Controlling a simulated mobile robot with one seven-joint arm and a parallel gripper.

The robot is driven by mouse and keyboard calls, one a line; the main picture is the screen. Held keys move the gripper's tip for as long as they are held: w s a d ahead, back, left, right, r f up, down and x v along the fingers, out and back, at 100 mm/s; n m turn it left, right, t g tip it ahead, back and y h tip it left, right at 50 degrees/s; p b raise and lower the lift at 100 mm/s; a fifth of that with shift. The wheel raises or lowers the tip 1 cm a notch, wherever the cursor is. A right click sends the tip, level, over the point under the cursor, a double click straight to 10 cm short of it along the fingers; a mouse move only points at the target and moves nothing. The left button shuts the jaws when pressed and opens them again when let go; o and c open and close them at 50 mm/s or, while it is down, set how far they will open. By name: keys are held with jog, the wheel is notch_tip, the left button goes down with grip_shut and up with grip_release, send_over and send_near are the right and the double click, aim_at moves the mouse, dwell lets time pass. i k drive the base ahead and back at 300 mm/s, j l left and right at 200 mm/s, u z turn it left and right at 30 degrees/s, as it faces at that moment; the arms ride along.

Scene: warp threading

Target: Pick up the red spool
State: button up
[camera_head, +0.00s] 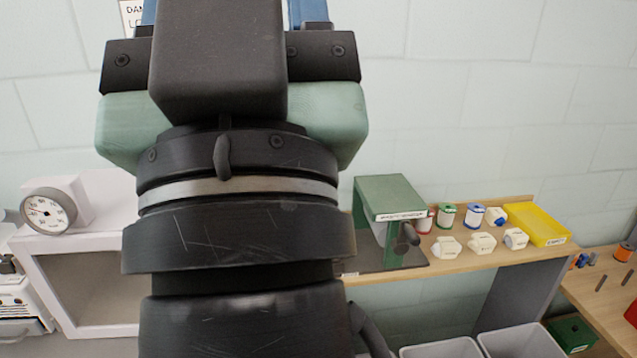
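The red spool (425,222), red and white, stands upright on the wooden bench (460,263). It is at the left end of a row of spools, just right of the green machine (390,193), which partly hides it. My gripper (230,120) fills the upper left of the view, seen from behind and raised in front of the wall. Its green and black body shows, but its fingertips are hidden or out of the frame. In the picture it is well left of the red spool and apart from it.
A green spool (446,216), a blue spool (475,215) and a tipped blue-and-white one (496,216) continue the row. White labelled pieces (482,243) lie in front. A yellow tray (540,222) is at the right end. A dial gauge (48,211) stands far left.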

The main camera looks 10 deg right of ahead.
aim_at(422, 226)
jog(key=i+l+z, duration=0.3)
jog(key=i, duration=0.2)
jog(key=i+l+z, duration=0.25)
jog(key=i, duration=0.25)
